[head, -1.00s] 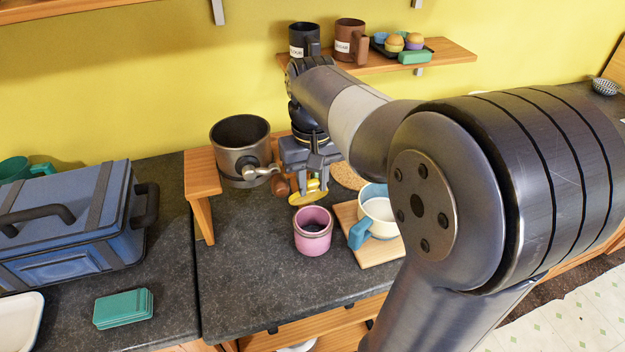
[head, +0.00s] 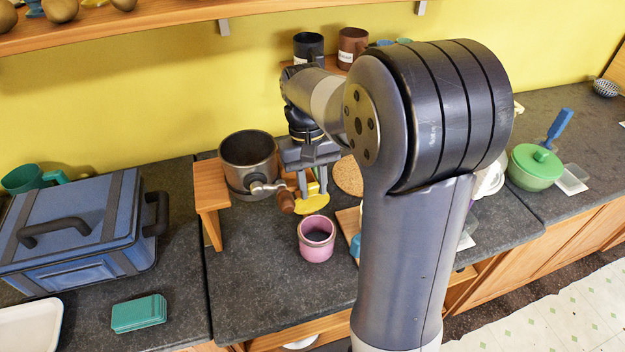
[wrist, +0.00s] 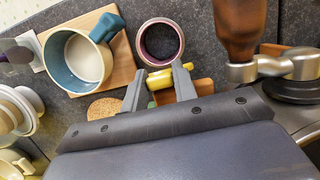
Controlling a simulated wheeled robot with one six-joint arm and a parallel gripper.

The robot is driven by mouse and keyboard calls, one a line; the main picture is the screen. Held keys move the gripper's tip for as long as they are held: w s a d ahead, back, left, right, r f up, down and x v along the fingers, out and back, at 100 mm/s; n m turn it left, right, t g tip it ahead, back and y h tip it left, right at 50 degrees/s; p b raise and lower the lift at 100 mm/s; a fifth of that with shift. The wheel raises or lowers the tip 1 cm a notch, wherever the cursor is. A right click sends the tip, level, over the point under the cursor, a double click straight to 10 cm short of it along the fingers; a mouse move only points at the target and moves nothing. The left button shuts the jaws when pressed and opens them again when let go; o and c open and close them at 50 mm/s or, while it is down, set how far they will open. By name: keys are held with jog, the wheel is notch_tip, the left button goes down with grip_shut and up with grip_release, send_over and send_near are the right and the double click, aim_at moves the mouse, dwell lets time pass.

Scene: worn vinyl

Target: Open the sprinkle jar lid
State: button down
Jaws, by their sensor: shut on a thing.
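The pink sprinkle jar (head: 316,250) stands upright on the dark counter with its mouth uncovered; its inside looks dark. It also shows from above in the wrist view (wrist: 141,42). My gripper (head: 313,187) is shut on the yellow lid (head: 311,204), just behind the jar and apart from it. In the wrist view, the lid (wrist: 160,76) sits between the fingertips (wrist: 158,84), seen nearly edge-on and beside the jar's rim. Whether the lid touches the counter or a thing behind it, I cannot tell.
A dark metal pot-like container (head: 247,160) with a crank and brown handle (head: 286,202) stands close left of my gripper. A blue mug (wrist: 62,70) on a wooden board (wrist: 121,62) is beside the jar. A round cork mat (head: 348,177) lies behind.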

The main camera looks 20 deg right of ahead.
jog(key=shift+f, duration=0.2)
jog(key=c, duration=1.1)
grip_release()
jog(key=shift+r, duration=0.1)
jog(key=v, duration=1)
jog(key=shift+w+r+b, duration=0.2)
jog(key=shift+r+b, duration=0.1)
jog(key=shift+r, duration=0.05)
jog(key=shift+c, duration=0.4)
